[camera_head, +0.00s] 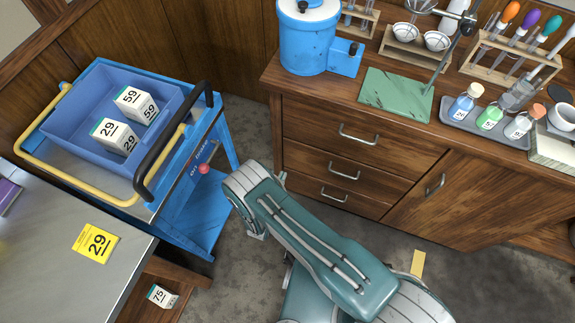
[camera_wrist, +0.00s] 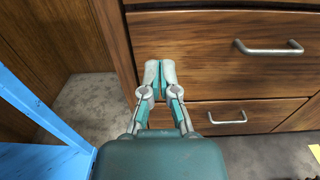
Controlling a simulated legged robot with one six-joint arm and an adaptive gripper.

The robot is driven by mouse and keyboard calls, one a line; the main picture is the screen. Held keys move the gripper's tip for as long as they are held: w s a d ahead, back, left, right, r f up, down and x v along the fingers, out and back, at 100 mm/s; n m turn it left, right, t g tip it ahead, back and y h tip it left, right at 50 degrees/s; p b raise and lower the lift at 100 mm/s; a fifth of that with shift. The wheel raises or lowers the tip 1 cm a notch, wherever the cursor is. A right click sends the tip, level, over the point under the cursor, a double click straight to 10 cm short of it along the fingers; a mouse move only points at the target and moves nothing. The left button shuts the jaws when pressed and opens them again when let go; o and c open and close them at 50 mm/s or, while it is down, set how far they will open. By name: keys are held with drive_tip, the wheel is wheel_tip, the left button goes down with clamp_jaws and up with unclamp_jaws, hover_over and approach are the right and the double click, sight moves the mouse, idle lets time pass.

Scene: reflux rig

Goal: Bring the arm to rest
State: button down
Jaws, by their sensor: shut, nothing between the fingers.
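My gripper (camera_wrist: 160,75) shows in the wrist view with its fingertips together and nothing between them. It points at the wooden drawer fronts (camera_wrist: 210,65) of the cabinet and appears apart from them, though the exact gap is hard to judge. In the head view my teal arm (camera_head: 315,245) reaches from the lower right toward the blue cart, in front of the cabinet (camera_head: 365,135). The gripper's fingers are mostly hidden there behind the arm's end.
A blue cart (camera_head: 195,215) carries a blue bin (camera_head: 70,105) with two labelled boxes. A metal table (camera_head: 50,265) stands lower left. The cabinet top holds a blue container (camera_head: 305,45), a green mat (camera_head: 397,95) and a bottle tray (camera_head: 455,122). Grey floor (camera_head: 355,220) is open below the drawers.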

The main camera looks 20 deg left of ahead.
drive_tip(key=w+d+r+m+g+h, duration=0.2)
drive_tip(key=w+d+r+m+h, duration=0.1)
drive_tip(key=r, duration=0.3)
drive_tip(key=w+d+r+m+g+h, duration=0.1)
drive_tip(key=w+d+r+m+h, duration=0.1)
drive_tip(key=r+m+h, duration=0.3)
drive_tip(key=w+d+r+m+g+h, duration=0.1)
drive_tip(key=w+d+r+m+g, duration=0.15)
drive_tip(key=r, duration=0.55)
drive_tip(key=d+r+m+g+h, duration=0.1)
drive_tip(key=d+r+m+g, duration=0.75)
drive_tip(key=d+r, duration=0.5)
drive_tip(key=s+d+r+m+g+y, duration=0.1)
drive_tip(key=s+d+r+m+y, duration=0.3)
drive_tip(key=r, duration=0.3)
drive_tip(key=s+d+r+m+g+y, duration=0.1)
drive_tip(key=s+d+r+m+g, duration=0.1)
drive_tip(key=s+d+r+m, duration=0.4)
drive_tip(key=s+r+m+t+y, duration=0.4)
drive_tip(key=s+r+m+y, duration=0.2)
drive_tip(key=s, duration=0.6)
wheel_tip(320, 180, up, 2)
drive_tip(key=shift+s+d+r+t+y, duration=0.15)
drive_tip(key=shift+s+r+t+y, duration=0.05)
drive_tip(key=shift+r+t+y, duration=0.1)
drive_tip(key=shift+d, duration=0.1)
